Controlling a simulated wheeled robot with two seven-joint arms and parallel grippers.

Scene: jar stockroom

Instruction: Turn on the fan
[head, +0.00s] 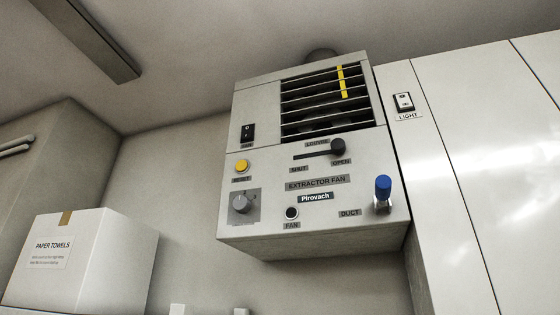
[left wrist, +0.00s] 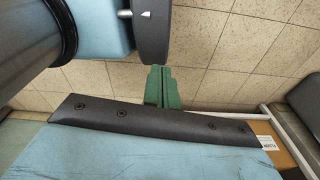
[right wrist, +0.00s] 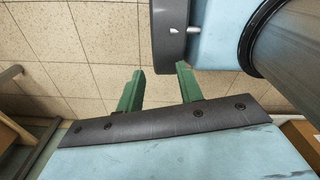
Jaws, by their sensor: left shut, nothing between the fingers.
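The extractor fan unit (head: 270,240) hangs high on the wall in the head view, with a slatted vent (head: 325,100) at its upper right. A round black button (head: 291,213) in a pale ring sits above a "FAN" label. Other controls are a black rocker switch (head: 247,132) with an unreadable label, a yellow button (head: 242,166), a grey knob (head: 241,203), a black louvre lever (head: 338,147) with its knob towards "OPEN", and a blue-topped duct handle (head: 383,188). My left gripper (left wrist: 160,70) is shut and empty. My right gripper (right wrist: 160,70) is open and empty. Neither shows in the head view.
A light switch (head: 403,101) is on the white panel right of the unit. A paper towels box (head: 85,260) stands at lower left. A ceiling fixture (head: 85,40) hangs above. Both wrist views show tiled floor beyond the fingers, with furniture edges at the sides.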

